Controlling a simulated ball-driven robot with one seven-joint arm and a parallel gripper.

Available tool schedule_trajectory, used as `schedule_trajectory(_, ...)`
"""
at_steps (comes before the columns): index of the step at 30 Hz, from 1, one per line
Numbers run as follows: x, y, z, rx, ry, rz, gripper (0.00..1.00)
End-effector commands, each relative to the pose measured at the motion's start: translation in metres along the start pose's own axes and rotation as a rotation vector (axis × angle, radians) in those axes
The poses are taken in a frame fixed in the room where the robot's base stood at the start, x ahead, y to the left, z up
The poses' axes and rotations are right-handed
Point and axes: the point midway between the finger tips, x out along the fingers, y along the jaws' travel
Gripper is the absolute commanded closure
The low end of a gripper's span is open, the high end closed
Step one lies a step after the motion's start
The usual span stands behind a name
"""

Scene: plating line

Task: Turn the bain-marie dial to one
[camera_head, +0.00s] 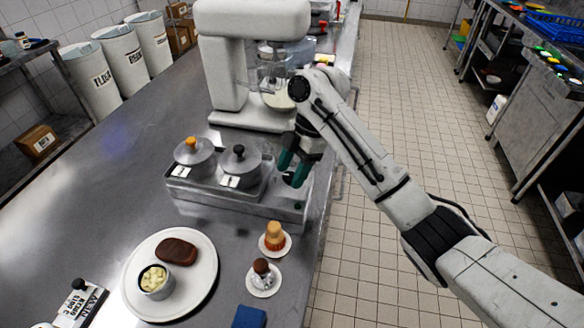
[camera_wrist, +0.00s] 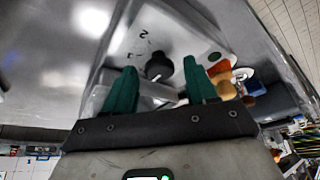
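The bain-marie (camera_head: 240,204) is a low metal unit on the counter with two lidded pots in it, one orange-knobbed (camera_head: 194,157) and one black-knobbed (camera_head: 240,165). Its black dial (camera_wrist: 158,67) shows in the wrist view, with a "2" and other marks on the panel near it. The dial's exact setting is too small to read. My gripper (camera_head: 292,172) is open over the bain-marie's right end, its green fingers pointing down. In the wrist view the dial appears between the fingertips, with gaps on both sides. In the head view the fingers seem to hide the dial.
A white mixer (camera_head: 228,75) stands close behind the bain-marie. In front are a white plate (camera_head: 203,283) with meat and a small cup, two small saucers with an orange-brown item (camera_head: 275,236) and a stamp-like item (camera_head: 262,272), and a blue block (camera_head: 249,317). The aisle floor at right is clear.

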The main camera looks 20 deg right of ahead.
Motion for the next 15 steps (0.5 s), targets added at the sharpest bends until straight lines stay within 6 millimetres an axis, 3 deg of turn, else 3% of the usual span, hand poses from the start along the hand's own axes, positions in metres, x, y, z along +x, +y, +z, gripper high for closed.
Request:
schedule_trajectory(2,-0.0002,0.0001,0.0000,0.000,0.000,0.000,0.51)
schedule_trajectory(15,-0.0005,0.0001,-0.0001,0.000,0.000,0.000,0.94)
